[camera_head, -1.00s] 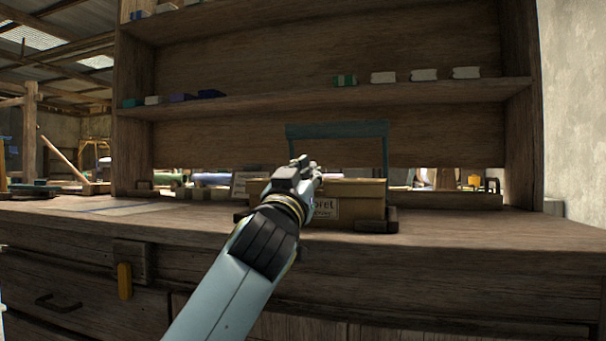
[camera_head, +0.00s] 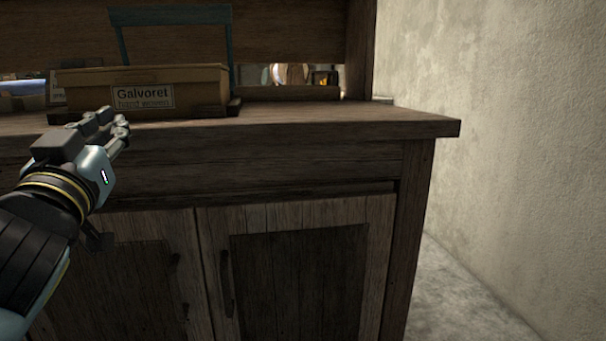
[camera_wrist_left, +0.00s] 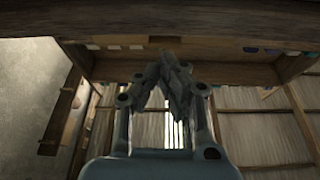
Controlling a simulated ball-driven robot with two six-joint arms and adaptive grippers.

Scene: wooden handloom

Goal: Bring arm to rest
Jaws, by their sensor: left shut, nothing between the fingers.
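My left gripper (camera_head: 118,128) is at the left of the head view, in front of the wooden workbench (camera_head: 300,130) and a little below the labelled box. Its fingers are shut and hold nothing. In the left wrist view the shut fingers (camera_wrist_left: 172,80) point up toward the shelf and the roof, with no object between them. My right gripper is in neither view.
A tan box (camera_head: 200,85) labelled "Galvoret" stands on the bench top, with a teal frame (camera_head: 122,45) rising behind it. Cabinet doors (camera_head: 215,220) are below. A plaster wall (camera_head: 500,150) stands at the right, with bare floor (camera_head: 450,290) beside the bench.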

